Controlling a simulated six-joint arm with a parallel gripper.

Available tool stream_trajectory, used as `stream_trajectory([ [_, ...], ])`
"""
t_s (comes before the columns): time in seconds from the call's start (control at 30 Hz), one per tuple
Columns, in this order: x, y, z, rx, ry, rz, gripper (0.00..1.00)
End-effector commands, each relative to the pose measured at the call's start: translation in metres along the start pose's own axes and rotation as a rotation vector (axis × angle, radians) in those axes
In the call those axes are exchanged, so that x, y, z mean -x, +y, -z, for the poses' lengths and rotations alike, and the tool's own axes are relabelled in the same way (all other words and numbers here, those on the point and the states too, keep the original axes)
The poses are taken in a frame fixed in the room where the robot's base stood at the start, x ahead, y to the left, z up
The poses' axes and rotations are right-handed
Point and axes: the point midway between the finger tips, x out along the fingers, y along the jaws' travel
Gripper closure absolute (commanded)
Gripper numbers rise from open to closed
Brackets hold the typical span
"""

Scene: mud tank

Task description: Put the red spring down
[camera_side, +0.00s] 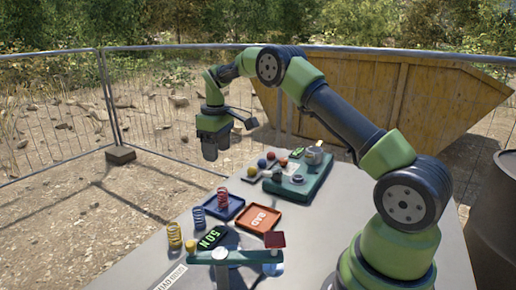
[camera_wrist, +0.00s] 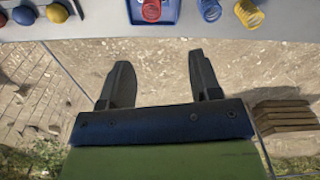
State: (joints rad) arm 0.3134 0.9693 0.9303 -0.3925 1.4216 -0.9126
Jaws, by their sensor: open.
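The red spring (camera_side: 222,198) stands upright in the blue tray (camera_side: 239,203) on the table. In the wrist view the red spring (camera_wrist: 151,10) and the blue tray (camera_wrist: 168,17) show at the top edge, partly cut off. My gripper (camera_side: 210,155) is up in the air beyond the table's far left edge, well apart from the spring. In the wrist view my gripper (camera_wrist: 159,65) has its two dark fingers spread, with only bare ground between them.
A blue spring (camera_side: 199,219) and a yellow spring (camera_side: 174,236) stand left of the tray. An orange tray marked BAD (camera_side: 260,219) lies to its right. A green balance-like beam (camera_side: 235,256) is in front. A green block (camera_side: 300,181) and coloured balls (camera_side: 252,171) sit behind.

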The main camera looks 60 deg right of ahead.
Motion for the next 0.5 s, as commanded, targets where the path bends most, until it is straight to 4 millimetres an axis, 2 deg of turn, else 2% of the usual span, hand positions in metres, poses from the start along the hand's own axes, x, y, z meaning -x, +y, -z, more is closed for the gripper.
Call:
stream_trajectory([
  [0.03,0.023,-0.010,0.000,-0.014,0.033,-0.008,0.42],
  [0.2,0.095,-0.055,-0.020,-0.109,0.149,-0.008,0.42],
  [0.27,0.116,-0.072,-0.033,-0.146,0.191,-0.002,0.42],
  [0.4,0.154,-0.111,-0.071,-0.229,0.290,0.023,0.42],
  [0.5,0.171,-0.137,-0.104,-0.292,0.359,0.053,0.42],
])
